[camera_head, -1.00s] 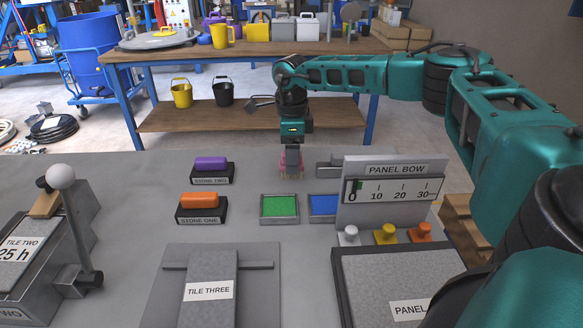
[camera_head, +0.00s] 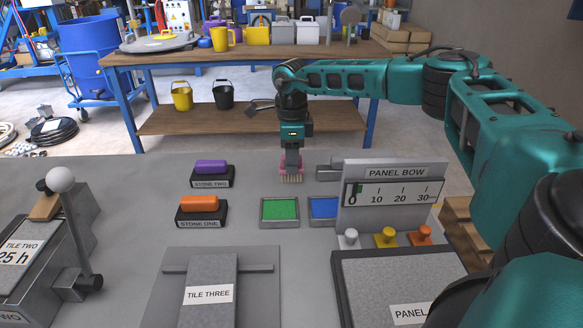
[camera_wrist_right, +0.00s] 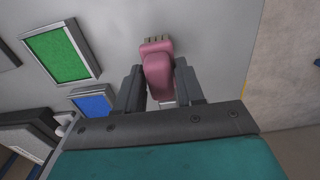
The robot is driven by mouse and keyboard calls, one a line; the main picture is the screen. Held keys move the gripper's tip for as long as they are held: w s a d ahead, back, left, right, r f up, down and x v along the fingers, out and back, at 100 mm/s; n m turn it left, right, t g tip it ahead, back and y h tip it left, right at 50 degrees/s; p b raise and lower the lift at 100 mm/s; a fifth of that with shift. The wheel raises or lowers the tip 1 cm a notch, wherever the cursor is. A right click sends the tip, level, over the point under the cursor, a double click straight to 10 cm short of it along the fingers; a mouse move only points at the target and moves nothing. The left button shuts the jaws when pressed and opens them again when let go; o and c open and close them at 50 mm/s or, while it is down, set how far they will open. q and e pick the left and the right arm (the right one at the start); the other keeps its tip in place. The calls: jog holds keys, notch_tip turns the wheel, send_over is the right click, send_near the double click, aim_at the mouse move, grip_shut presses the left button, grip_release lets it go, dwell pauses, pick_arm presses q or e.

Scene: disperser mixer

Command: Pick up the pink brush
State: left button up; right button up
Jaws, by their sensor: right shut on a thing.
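The pink brush (camera_head: 291,179) is at the far part of the grey table, behind the green and blue pads. Its tan bristles point down. In the right wrist view the brush (camera_wrist_right: 157,66) sits between the two dark fingers of my right gripper (camera_wrist_right: 159,85). My right gripper (camera_head: 291,160) points straight down from above and is shut on the brush. In the head view the fingers cover much of the brush's upper part. I cannot tell whether the bristles touch the table. My left gripper is not in view.
A green pad (camera_head: 280,209) and a blue pad (camera_head: 324,206) lie in front of the brush. The upright PANEL BOW gauge (camera_head: 394,190) stands close on the right. Stone two (camera_head: 211,167) and stone one (camera_head: 199,203) are to the left. Bare table lies between.

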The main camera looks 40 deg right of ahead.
pick_arm(q)
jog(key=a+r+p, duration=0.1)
jog(key=p, duration=0.2)
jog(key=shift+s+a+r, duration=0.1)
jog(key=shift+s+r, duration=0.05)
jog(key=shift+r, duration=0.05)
pick_arm(e)
notch_tip(320, 180, up, 20)
jog(key=o, duration=0.5)
jog(key=c, duration=0.4)
